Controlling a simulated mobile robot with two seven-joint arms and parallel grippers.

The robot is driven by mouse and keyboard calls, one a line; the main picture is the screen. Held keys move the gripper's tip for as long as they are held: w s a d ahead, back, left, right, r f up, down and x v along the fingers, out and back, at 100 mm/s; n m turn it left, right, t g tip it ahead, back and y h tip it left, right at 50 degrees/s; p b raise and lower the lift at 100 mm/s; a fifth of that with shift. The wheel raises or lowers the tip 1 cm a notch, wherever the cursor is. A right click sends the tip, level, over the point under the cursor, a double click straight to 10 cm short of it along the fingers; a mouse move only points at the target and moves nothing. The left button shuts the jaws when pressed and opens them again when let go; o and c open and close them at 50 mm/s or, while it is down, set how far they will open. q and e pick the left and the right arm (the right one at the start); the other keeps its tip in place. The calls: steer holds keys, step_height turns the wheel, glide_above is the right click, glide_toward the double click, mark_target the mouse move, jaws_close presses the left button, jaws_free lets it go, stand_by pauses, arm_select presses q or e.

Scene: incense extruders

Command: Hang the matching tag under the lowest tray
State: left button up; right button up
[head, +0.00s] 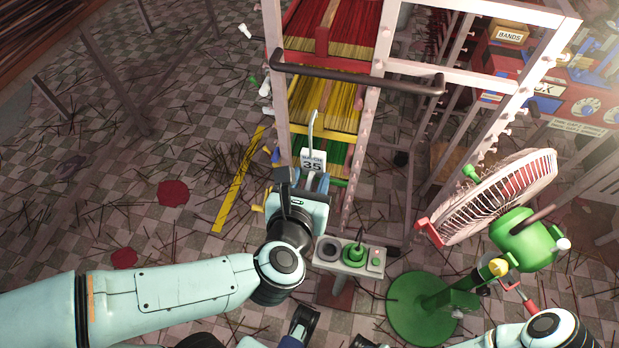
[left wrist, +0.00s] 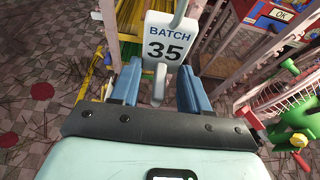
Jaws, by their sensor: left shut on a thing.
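A white tag reading BATCH 35 (head: 313,162) with a tall hook on top is held upright by my left gripper (head: 305,185). In the left wrist view the tag (left wrist: 164,45) stands at the blue fingertips (left wrist: 160,88), its narrow lower stem between them. A rack (head: 371,90) holds stacked trays of incense sticks: a red tray (head: 325,25) at the top, a yellow tray (head: 325,103) below and a green tray (head: 338,153) lower down. The tag is in front of the lower trays and partly hides them. I cannot tell whether the hook touches the rack.
A dark bar (head: 350,75) crosses the rack's front. A grey control box (head: 350,256) with a green knob stands close in front. A green fan (head: 525,238) is at the right. Coloured clips (head: 265,90) line the rack's left post. The littered floor at left is open.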

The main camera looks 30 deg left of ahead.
arm_select(q)
steer(key=shift+r+p, duration=0.45)
steer(key=shift+r, duration=0.3)
steer(key=shift+s+d+b, duration=0.15)
steer(key=shift+s+b, duration=0.2)
steer(key=shift+s, duration=0.05)
steer(key=s+d+b, duration=0.2)
steer(key=s+b, duration=0.1)
steer(key=s, duration=0.5)
steer(key=shift+b, duration=0.3)
steer(key=shift+f, duration=0.1)
